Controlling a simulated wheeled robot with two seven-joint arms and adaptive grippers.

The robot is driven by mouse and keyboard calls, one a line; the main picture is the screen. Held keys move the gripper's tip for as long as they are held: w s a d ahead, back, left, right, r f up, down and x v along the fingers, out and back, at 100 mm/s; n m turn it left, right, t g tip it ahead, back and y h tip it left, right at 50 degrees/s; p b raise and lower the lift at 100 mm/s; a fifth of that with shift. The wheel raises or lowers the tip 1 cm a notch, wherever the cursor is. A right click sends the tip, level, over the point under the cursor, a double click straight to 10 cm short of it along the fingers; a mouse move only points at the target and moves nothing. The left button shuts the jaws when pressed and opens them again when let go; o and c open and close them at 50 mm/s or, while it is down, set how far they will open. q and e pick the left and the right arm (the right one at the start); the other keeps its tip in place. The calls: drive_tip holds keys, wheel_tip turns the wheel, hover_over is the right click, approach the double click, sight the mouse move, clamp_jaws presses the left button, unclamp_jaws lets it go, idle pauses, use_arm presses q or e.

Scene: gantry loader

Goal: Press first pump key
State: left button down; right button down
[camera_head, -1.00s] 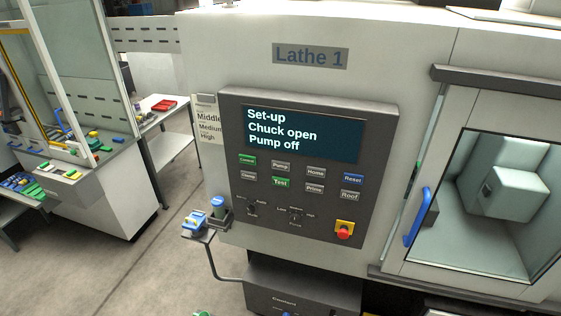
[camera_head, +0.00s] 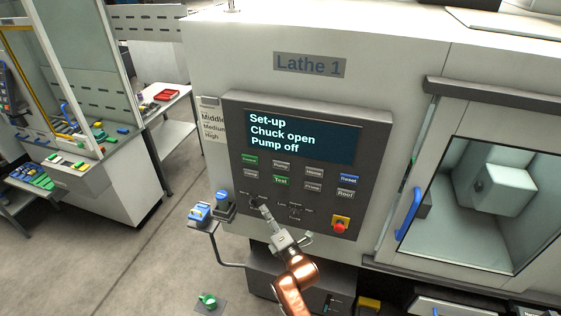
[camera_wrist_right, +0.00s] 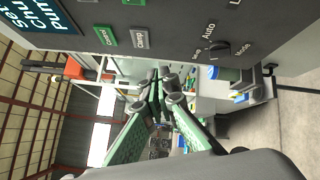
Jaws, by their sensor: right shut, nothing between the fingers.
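The control panel (camera_head: 372,140) of Lathe 1 has a dark screen (camera_head: 315,140) reading "Set-up, Chuck open, Pump off". The grey Pump key (camera_head: 281,165) is in the top key row, between the green Control key (camera_head: 250,160) and the Home key. My right gripper (camera_head: 264,207) is shut and empty, near the mode knob (camera_head: 254,201) and below the Pump key, apart from that key. In the right wrist view my gripper's fingertips (camera_wrist_right: 163,80) are together, beside the panel with its Control key (camera_wrist_right: 104,36) and mode knob (camera_wrist_right: 219,48). My left gripper is out of view.
A red emergency stop (camera_head: 340,225) sits at the panel's lower right. A small stand with blue items (camera_head: 200,212) is left of the panel. The lathe door's blue handle (camera_head: 411,214) is to the right. A side table (camera_head: 168,105) stands at the back left.

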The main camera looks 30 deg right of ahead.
sight(274, 163)
wheel_tip(274, 163, up, 12)
drive_tip(key=s+d+n+t+p, duration=0.1)
drive_tip(key=s+n, duration=0.1)
drive_tip(key=shift+s+f+t, duration=0.15)
drive_tip(key=shift+s+t, duration=0.15)
drive_tip(key=shift+t, duration=0.1)
drive_tip(key=shift+w+d+b, duration=0.25)
drive_tip(key=shift+w+d, duration=1.2)
drive_tip(key=shift+d, duration=0.25)
drive_tip(key=shift+w+d+b, duration=0.2)
drive_tip(key=shift+w+d, duration=1.2)
drive_tip(key=shift+d, duration=0.25)
drive_tip(key=shift+w, duration=0.1)
drive_tip(key=shift+w+d, duration=0.2)
drive_tip(key=shift+d, duration=0.15)
